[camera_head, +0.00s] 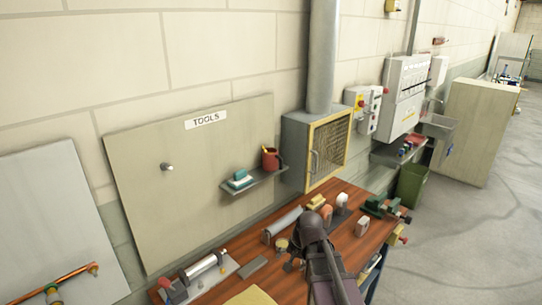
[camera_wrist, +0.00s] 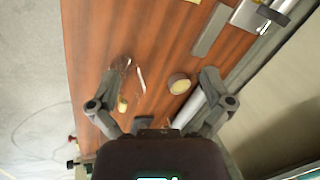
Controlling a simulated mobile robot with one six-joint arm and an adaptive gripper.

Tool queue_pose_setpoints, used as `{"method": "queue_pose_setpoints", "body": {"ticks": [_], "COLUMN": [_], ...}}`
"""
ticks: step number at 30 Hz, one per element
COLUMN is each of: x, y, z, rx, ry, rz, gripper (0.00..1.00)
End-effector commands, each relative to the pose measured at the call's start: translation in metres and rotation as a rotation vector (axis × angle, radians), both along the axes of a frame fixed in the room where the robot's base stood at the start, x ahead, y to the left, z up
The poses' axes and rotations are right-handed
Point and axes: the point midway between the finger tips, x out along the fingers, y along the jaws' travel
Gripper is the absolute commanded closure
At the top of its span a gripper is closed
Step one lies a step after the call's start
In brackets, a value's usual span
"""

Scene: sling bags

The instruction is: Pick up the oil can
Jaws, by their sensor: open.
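My gripper (camera_wrist: 164,72) is open over the wooden workbench, with its two fingers spread wide and nothing held between them. A small round tin (camera_wrist: 179,84) with a pale top lies between the fingers, nearer the right one. I cannot tell for sure whether it is the oil can. In the head view a similar tin (camera_head: 282,243) stands on the bench just left of my gripper (camera_head: 301,243). A thin pale item (camera_wrist: 140,80) and a small yellow object (camera_wrist: 122,104) are near the left finger. My arm hides part of the bench.
On the bench (camera_head: 352,242) stand a grey cylinder (camera_head: 283,225), an orange item (camera_head: 327,211), a white item (camera_head: 342,199) and a green vise-like tool (camera_head: 375,205). A grey bar (camera_head: 253,267) lies left. A shelf (camera_head: 255,187) holds a red mug (camera_head: 270,159).

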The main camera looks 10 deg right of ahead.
Motion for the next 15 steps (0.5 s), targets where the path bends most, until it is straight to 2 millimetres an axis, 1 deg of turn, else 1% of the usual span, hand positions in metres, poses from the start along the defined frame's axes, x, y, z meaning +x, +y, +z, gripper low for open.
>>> {"method": "queue_pose_setpoints", "body": {"ticks": [1,8,15], "x": [0.021,0.09,0.161], "y": [-0.002,-0.007,-0.026], "z": [0.017,0.065,0.121], "rx": [0.052,0.325,0.648], "ry": [-0.008,-0.008,0.056], "rz": [-0.089,-0.508,-0.931], "gripper": [0.0,0.0,0.0]}}
